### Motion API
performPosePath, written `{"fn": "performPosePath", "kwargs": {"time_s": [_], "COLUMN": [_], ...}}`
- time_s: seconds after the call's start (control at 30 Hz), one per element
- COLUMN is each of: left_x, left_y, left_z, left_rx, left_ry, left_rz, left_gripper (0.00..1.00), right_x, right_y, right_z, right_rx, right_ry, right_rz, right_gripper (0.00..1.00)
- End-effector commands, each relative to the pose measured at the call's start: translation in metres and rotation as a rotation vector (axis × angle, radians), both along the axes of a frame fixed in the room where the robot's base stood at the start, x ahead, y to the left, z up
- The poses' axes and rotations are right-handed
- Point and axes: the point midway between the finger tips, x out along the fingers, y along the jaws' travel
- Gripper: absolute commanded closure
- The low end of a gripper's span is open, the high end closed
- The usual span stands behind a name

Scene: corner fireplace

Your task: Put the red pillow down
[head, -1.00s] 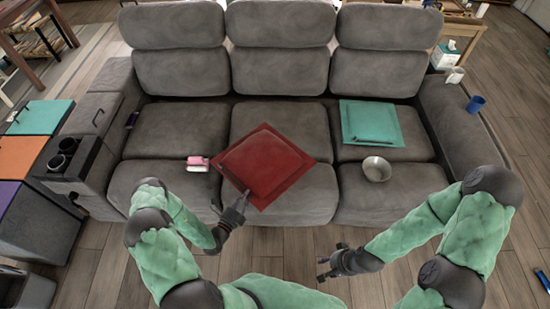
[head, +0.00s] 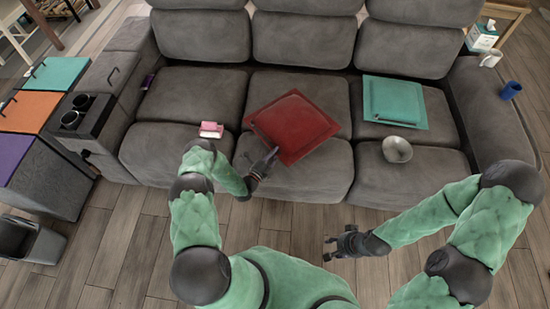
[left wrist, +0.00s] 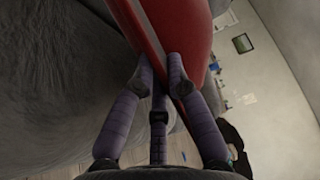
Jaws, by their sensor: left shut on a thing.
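The red pillow (head: 293,127) is over the middle seat of the grey sofa (head: 305,182), turned corner-forward. I cannot tell whether its whole underside rests on the seat. My left gripper (head: 270,158) is shut on the pillow's front left edge. My right gripper (head: 328,248) is open and empty, above the floor in front of the sofa.
A teal pillow (head: 394,102) and a metal bowl (head: 397,149) are on the right seat. A pink and white item (head: 211,129) lies on the left seat. A blue cup (head: 511,90) is on the right armrest. Bins (head: 35,165) stand at the left. Wooden floor (head: 130,235) in front is clear.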

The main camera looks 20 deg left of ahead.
Motion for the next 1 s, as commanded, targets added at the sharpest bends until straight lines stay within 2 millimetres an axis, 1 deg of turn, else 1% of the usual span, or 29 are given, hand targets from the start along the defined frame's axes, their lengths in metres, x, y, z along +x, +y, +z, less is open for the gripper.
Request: {"fn": "performPosePath", "kwargs": {"time_s": [0.07,0.2,0.27,0.53,0.7,0.73,0.8,1.0], "left_x": [0.006,0.005,0.005,0.006,0.006,0.005,0.005,0.005], "left_y": [-0.001,-0.001,-0.001,-0.001,-0.001,-0.001,-0.001,-0.001], "left_z": [-0.007,-0.029,-0.035,-0.035,-0.039,-0.040,-0.039,-0.039], "left_rx": [0.002,0.002,0.002,0.002,0.001,0.000,0.000,0.001], "left_ry": [-0.005,-0.001,-0.002,-0.004,-0.003,0.001,0.001,0.001], "left_rz": [-0.001,0.000,0.000,0.000,0.000,-0.001,-0.001,-0.001], "left_gripper": [1.00,1.00,1.00,1.00,1.00,0.76,0.61,0.61], "right_x": [0.000,0.000,0.000,0.000,0.000,0.000,0.000,0.000], "right_y": [0.000,0.000,0.000,0.000,0.000,0.000,0.000,0.000], "right_z": [-0.005,-0.014,-0.017,-0.016,-0.020,-0.019,-0.019,-0.019], "right_rx": [0.000,0.000,0.000,0.000,0.000,0.000,0.000,0.000], "right_ry": [0.000,0.000,0.000,0.000,0.000,0.000,0.000,0.000], "right_rz": [0.000,0.000,0.000,0.000,0.000,0.000,0.000,0.000], "right_gripper": [0.60,0.60,0.60,0.60,0.60,0.60,0.60,0.60]}}
